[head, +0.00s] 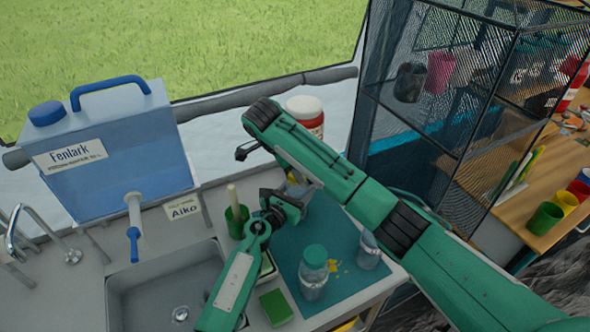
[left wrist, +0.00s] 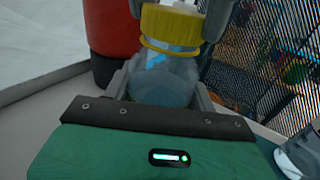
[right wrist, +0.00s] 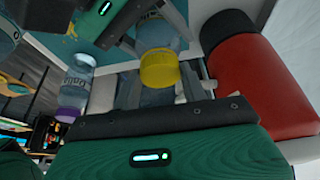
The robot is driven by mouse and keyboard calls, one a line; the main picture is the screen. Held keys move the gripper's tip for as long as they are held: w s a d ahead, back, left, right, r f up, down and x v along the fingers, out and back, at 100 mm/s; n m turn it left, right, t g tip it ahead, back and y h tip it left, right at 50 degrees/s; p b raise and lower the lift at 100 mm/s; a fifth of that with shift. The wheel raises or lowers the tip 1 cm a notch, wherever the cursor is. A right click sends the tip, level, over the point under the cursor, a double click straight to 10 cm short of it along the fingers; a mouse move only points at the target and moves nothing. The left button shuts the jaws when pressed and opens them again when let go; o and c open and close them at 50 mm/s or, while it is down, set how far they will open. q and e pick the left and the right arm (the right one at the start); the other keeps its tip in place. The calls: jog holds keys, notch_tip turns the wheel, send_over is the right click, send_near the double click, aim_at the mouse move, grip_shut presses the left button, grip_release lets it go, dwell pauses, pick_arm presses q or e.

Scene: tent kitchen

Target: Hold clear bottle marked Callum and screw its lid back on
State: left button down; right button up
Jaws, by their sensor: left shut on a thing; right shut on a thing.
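A clear bottle (left wrist: 165,78) with a yellow lid (left wrist: 172,27) is between my two grippers. My left gripper (left wrist: 160,92) is shut on the bottle's body. My right gripper (right wrist: 160,80) is shut on the yellow lid (right wrist: 158,68), with a finger on each side. The lid sits at the bottle's mouth; I cannot tell how tight it is. In the right wrist view the bottle's clear body (right wrist: 155,35) is beyond the lid. In the head view my left gripper (head: 288,203) shows, while my right arm hides most of the bottle. No name is readable on it.
A teal-lidded bottle (head: 313,272) and another clear bottle (head: 370,252) stand on the teal mat (head: 335,222). A green cup (head: 237,220), green sponge (head: 276,306) and sink (head: 170,285) are left; a mesh shelf (head: 430,110) is right.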

jog(key=m, duration=0.2)
jog(key=m+g, duration=0.1)
jog(key=m, duration=0.1)
jog(key=m+g, duration=0.1)
jog(key=m, duration=0.1)
jog(key=shift+w, duration=0.3)
jog(key=m+g, duration=0.1)
jog(key=m, duration=0.1)
jog(key=m+g, duration=0.1)
jog(key=m, duration=0.2)
jog(key=shift+w+d+y, duration=0.15)
jog(key=shift+w+y, duration=0.05)
jog(key=shift+y, duration=0.1)
jog(key=o, duration=1)
jog(key=shift+c, duration=0.2)
jog(key=shift+r, duration=2.25)
jog(key=shift+c, duration=0.4)
